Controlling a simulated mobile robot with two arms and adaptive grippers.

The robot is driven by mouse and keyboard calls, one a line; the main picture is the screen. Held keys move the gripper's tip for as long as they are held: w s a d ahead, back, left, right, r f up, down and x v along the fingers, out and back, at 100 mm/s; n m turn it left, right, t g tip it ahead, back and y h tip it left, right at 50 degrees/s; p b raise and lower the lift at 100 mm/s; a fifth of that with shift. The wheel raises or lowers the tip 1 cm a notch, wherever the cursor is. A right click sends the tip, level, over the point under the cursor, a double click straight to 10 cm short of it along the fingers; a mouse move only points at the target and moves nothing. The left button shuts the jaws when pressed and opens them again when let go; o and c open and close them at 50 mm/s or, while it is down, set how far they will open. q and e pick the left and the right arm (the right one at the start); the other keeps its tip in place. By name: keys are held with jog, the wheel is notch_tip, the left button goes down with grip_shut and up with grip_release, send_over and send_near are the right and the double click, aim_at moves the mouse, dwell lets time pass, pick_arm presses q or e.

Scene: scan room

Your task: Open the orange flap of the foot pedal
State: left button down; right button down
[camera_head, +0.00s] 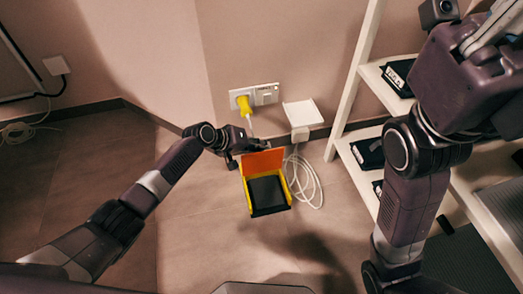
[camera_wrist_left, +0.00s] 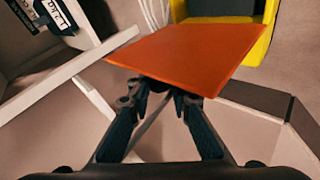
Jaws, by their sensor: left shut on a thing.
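The foot pedal (camera_head: 288,192) is a yellow case with a black inside, standing on the floor below the wall socket. Its orange flap (camera_head: 268,159) is raised at the back edge, so the black interior shows. In the left wrist view, the orange flap (camera_wrist_left: 190,52) spans the upper middle, with the yellow case (camera_wrist_left: 258,50) behind it. My left gripper (camera_head: 243,148) is at the flap's upper left side. In the left wrist view, my left gripper (camera_wrist_left: 160,92) is shut on the flap's near edge; the fingertips are partly hidden under it. My right gripper's fingers are not visible.
A yellow plug (camera_head: 243,104) sits in the wall socket (camera_head: 266,94). A white box (camera_head: 302,113) with a coiled white cable (camera_head: 304,182) is right of the pedal. White shelves (camera_head: 372,75) with black boxes stand at the right. The floor left of the pedal is clear.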

pick_arm(q)
jog(key=shift+w+a+f, duration=0.1)
jog(key=shift+a+f, duration=0.05)
jog(key=shift+a, duration=0.1)
jog(key=c, duration=1.8)
grip_release()
jog(key=v, duration=1.2)
jog(key=shift+d, duration=0.1)
